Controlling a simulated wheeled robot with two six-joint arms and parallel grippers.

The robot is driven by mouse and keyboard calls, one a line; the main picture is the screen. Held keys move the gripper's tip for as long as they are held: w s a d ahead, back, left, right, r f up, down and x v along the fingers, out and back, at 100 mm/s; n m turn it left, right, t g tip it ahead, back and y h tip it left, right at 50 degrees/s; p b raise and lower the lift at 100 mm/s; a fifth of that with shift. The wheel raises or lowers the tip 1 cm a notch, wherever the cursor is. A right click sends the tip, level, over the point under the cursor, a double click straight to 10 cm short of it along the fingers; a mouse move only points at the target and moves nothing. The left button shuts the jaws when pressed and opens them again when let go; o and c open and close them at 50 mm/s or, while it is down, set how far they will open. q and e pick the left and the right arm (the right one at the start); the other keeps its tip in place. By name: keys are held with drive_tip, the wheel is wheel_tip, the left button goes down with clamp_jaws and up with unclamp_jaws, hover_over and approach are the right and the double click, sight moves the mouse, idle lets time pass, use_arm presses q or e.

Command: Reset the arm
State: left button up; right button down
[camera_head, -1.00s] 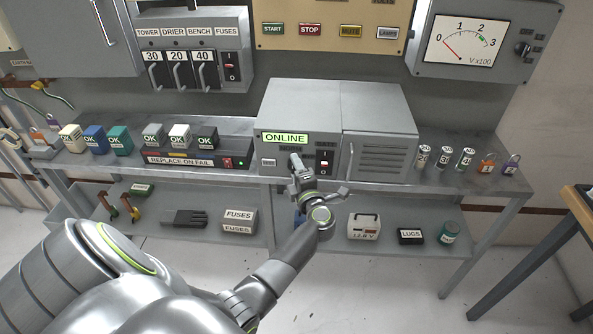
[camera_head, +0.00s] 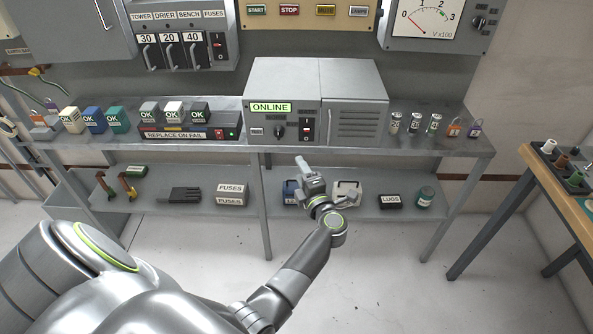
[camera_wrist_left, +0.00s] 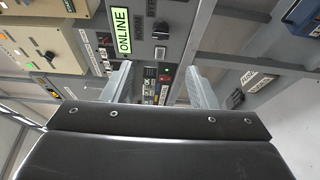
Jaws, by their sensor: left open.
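My left gripper (camera_head: 302,170) is in front of the rack bench, lower than the grey transmitter box and short of its front. In the left wrist view its two fingers (camera_wrist_left: 160,84) stand apart with nothing between them. The transmitter box (camera_head: 284,92) shows a lit green ONLINE sign (camera_head: 271,107), a dark knob (camera_head: 279,132) and a red and black switch (camera_head: 306,129). The ONLINE sign also shows in the left wrist view (camera_wrist_left: 121,30). My right gripper is not in view.
The bench shelf (camera_head: 400,146) carries OK blocks and small cans. The lower shelf (camera_head: 160,213) holds a fuse box (camera_head: 231,194) and a LUGS box (camera_head: 390,201). A side table (camera_head: 559,177) stands at the right. The floor in front is clear.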

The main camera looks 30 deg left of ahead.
use_arm(q)
drive_tip(key=s+d+f+m+t+h, duration=0.1)
drive_tip(key=s+f+m+h, duration=0.35)
drive_tip(key=f+m, duration=0.4)
drive_tip(key=s+d+f+m+h, duration=0.25)
drive_tip(key=s+f+m, duration=0.3)
drive_tip(key=f, duration=0.55)
drive_tip(key=s+d+f+m+t+h, duration=0.1)
drive_tip(key=s+f+m+h, duration=0.45)
drive_tip(key=f, duration=0.45)
drive_tip(key=s+a+f+m+g, duration=0.1)
drive_tip(key=s+f+m+g, duration=0.2)
drive_tip(key=s, duration=0.8)
drive_tip(key=s+a+f+m+g, duration=0.1)
drive_tip(key=s+f+m+g, duration=0.1)
drive_tip(key=s+f+g, duration=0.2)
drive_tip(key=s+a+f+m+g, duration=0.1)
drive_tip(key=s+f+m+g, duration=0.2)
drive_tip(key=s+f, duration=0.6)
drive_tip(key=s+g+h, duration=0.1)
drive_tip(key=s, duration=1)
drive_tip(key=shift+s+m+g, duration=0.2)
drive_tip(key=shift+m+g, duration=0.1)
drive_tip(key=shift+m, duration=0.05)
drive_tip(key=shift+f, duration=0.1)
